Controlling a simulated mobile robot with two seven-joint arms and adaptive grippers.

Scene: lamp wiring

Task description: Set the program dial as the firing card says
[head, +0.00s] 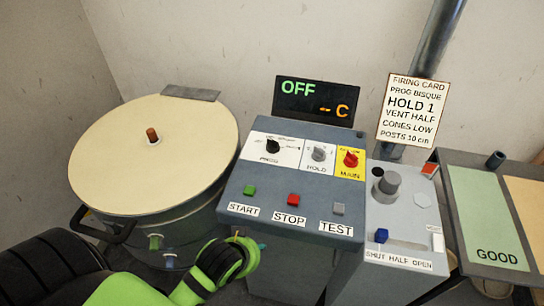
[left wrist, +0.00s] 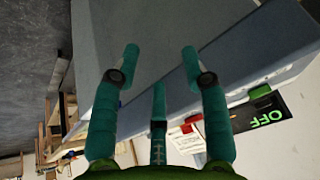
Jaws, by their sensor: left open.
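The program dial (head: 272,146) is a black knob on a white plate labelled PROG, on the grey control box (head: 262,187). Its position marks are too small to read. The firing card (head: 411,110) on the wall reads PROG BISQUE, HOLD 1, VENT HALF, CONES LOW, POSTS 10 cm. My left gripper (head: 262,245) is low at the box's front left, below the START label and well away from the dial, mostly hidden behind my wrist. In the left wrist view its teal fingers (left wrist: 160,62) are spread and empty before a grey surface. My right gripper is not seen.
The display (head: 314,97) reads OFF and "-- C". Beside the dial are a grey HOLD knob (head: 319,153) and red MAIN knob (head: 350,158). START (head: 249,190), STOP (head: 293,199) and TEST (head: 338,208) buttons sit below. A round lidded kiln (head: 110,150) stands left, a vent box (head: 408,235) right.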

